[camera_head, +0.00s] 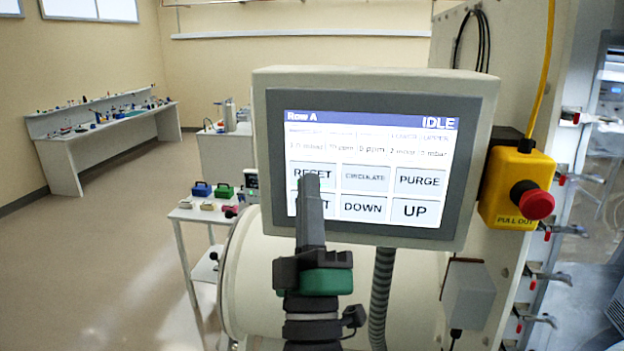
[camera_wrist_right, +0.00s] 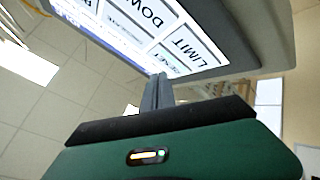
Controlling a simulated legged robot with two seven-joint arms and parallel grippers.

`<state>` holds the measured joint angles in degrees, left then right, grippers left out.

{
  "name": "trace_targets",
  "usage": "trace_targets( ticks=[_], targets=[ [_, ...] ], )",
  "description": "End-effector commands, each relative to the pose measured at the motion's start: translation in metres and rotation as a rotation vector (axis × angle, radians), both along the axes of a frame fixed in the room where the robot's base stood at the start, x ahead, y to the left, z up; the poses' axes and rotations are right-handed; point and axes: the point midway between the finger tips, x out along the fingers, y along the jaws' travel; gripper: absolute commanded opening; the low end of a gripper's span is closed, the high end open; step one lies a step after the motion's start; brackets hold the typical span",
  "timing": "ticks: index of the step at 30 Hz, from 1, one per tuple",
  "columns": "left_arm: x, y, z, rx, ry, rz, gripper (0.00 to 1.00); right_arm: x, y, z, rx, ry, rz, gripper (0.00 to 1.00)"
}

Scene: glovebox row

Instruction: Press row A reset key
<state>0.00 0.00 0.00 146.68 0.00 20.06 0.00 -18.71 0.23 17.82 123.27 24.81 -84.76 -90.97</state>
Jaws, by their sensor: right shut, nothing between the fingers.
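The Row A touch panel (camera_head: 262,130) shows "IDLE" and two rows of keys. The reset key (camera_head: 300,172) is at the upper left of the keys, its lower part hidden behind my fingertips. My right gripper (camera_head: 310,182) is shut and empty, pointing up at the panel over the lower edge of the reset key and part of the key below it. In the right wrist view the shut fingers (camera_wrist_right: 158,82) reach to the screen near the RESET label (camera_wrist_right: 172,70), beside the LIMIT key (camera_wrist_right: 197,47). I cannot tell whether the tips touch the screen. My left gripper is not in view.
A yellow box with a red emergency button (camera_head: 537,204) is right of the panel. A small cart (camera_head: 190,217) with tools stands behind left. A long bench (camera_head: 125,140) lies far left, with open floor before it.

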Motion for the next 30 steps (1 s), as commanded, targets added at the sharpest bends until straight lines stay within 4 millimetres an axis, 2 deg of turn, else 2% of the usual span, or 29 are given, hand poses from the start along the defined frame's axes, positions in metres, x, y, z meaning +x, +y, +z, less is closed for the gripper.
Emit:
trace_targets(
  ticks=[8, 21, 30],
  targets=[
    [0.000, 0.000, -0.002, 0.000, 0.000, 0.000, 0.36, -0.002, 0.001, 0.000, 0.001, 0.000, 0.001, 0.00],
    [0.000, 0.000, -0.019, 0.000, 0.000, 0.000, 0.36, -0.045, 0.009, 0.000, 0.002, -0.002, 0.001, 0.00],
    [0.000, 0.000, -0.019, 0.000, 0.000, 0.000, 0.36, -0.048, 0.010, 0.000, -0.001, 0.001, 0.000, 0.00]
  ],
)
